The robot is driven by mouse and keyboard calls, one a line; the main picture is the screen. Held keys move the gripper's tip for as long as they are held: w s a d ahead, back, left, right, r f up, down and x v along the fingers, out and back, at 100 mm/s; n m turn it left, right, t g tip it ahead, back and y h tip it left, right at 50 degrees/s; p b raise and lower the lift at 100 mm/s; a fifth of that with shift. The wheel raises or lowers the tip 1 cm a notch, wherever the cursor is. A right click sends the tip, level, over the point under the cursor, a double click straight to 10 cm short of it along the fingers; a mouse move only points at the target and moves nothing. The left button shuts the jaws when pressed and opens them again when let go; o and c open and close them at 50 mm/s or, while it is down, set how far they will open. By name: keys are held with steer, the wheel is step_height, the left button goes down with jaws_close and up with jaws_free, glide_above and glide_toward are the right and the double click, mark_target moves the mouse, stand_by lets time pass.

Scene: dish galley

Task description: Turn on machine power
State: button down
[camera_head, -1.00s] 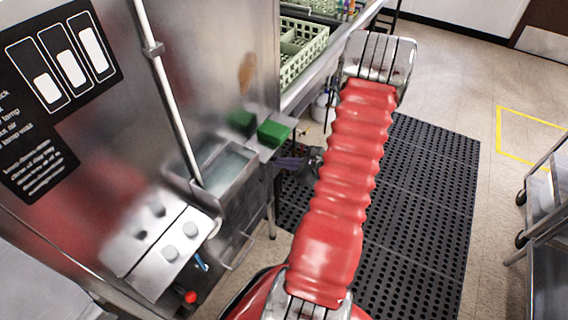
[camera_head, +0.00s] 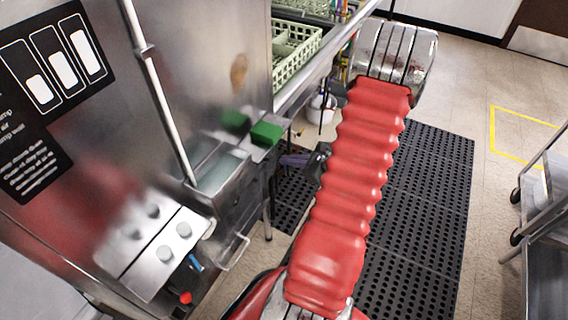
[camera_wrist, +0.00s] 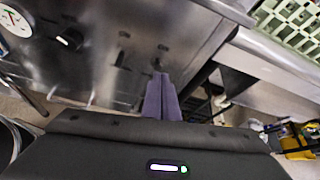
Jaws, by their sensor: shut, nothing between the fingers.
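The steel dish machine (camera_head: 200,70) fills the left of the head view, with a black label showing several white bars. A sloped steel panel (camera_head: 150,245) with two pale round buttons (camera_head: 174,240) juts from it. In the wrist view, the machine's lower steel front (camera_wrist: 110,60) carries a black knob (camera_wrist: 69,39) at left and small dark marks near the fingertips. I cannot tell which control is the power switch. My gripper (camera_head: 285,160) is beside the machine below the steel ledge. Its purple fingers (camera_wrist: 161,78) are shut and empty, pointing at the front; contact is unclear.
A round gauge (camera_wrist: 14,20) is left of the black knob. A green block (camera_head: 266,133) sits on the ledge, and a pale green rack (camera_head: 297,55) is above. A black mat (camera_head: 430,200) covers the floor. A steel cart (camera_head: 545,220) stands at right.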

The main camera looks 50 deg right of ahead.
steer(key=s+r, duration=0.2)
steer(key=shift+s+d+r, duration=0.1)
steer(key=shift+s+r, duration=0.05)
steer(key=shift+s, duration=0.15)
steer(key=shift+s, duration=0.1)
stand_by(0.5)
